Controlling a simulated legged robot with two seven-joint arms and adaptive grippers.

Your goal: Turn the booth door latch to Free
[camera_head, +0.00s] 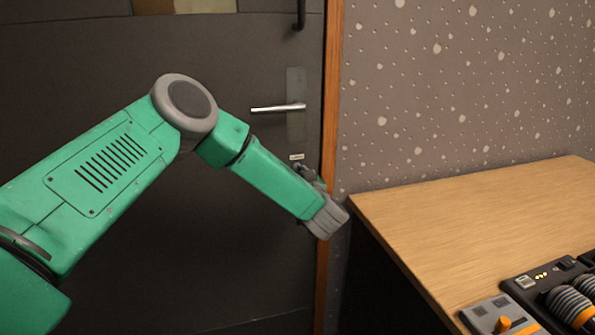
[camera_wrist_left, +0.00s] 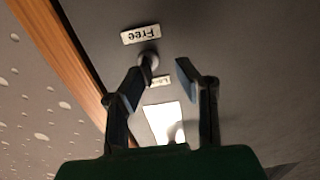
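The dark booth door (camera_head: 235,220) fills the left of the head view. In the left wrist view a small rounded grey latch knob (camera_wrist_left: 148,62) sits by an upside-down "Free" label (camera_wrist_left: 140,34). A second label (camera_wrist_left: 159,80), partly covered, lies on the knob's other side. One small label (camera_head: 297,157) shows in the head view, just above my left gripper (camera_head: 303,172). My left gripper's fingers (camera_wrist_left: 161,72) are spread, with the knob near the left fingertip in the wrist view. I cannot tell whether they touch. The latch is hidden in the head view.
A silver lever handle (camera_head: 280,107) on a plate is above my gripper. A wooden door frame (camera_head: 331,100) borders the speckled wall (camera_head: 460,80). A wooden desk (camera_head: 480,215) with control gear (camera_head: 545,300) stands at the right.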

